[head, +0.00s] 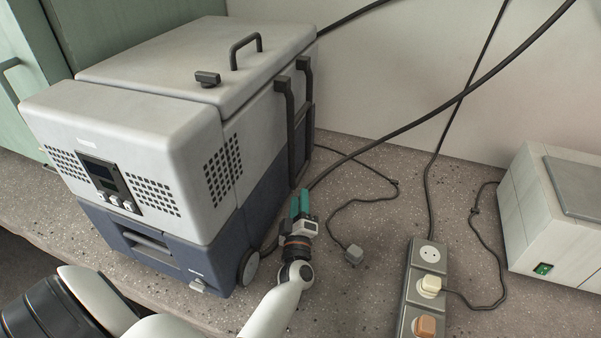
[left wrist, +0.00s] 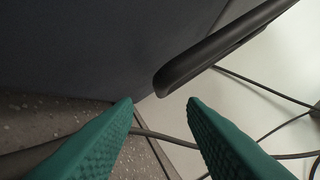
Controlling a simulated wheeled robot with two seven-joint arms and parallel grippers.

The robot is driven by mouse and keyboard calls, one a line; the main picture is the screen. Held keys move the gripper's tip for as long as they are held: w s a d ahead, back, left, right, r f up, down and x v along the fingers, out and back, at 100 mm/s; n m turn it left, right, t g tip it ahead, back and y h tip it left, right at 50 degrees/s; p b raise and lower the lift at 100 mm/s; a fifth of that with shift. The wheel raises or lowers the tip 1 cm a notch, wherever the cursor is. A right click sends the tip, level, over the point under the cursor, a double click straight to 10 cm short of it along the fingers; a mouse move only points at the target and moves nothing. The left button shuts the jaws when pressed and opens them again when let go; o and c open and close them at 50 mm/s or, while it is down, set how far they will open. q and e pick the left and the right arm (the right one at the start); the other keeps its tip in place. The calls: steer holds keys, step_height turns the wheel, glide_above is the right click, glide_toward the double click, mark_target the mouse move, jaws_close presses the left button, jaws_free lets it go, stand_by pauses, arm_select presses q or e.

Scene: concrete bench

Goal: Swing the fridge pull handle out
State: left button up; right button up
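The fridge (head: 150,115) is a boxy cooler with a pale grey upper part and dark blue base. My left gripper (head: 299,196) is below the handle's lower end, beside the fridge's lower side, with teal fingers pointing up. In the left wrist view the handle (left wrist: 220,50) is a dark bar whose rounded end appears just beyond the gap between the fingertips. My left gripper (left wrist: 161,101) is open with nothing between its fingers. My right gripper is not in view.
A power strip (head: 418,285) with plugs lies at the lower right, and a loose plug (head: 354,254) lies right of my gripper. A pale box (head: 550,215) stands at far right. Black cables cross the bench behind the gripper.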

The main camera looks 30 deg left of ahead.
mark_target(300, 180)
arm_select(q)
steer(key=x, duration=0.7)
jaws_close()
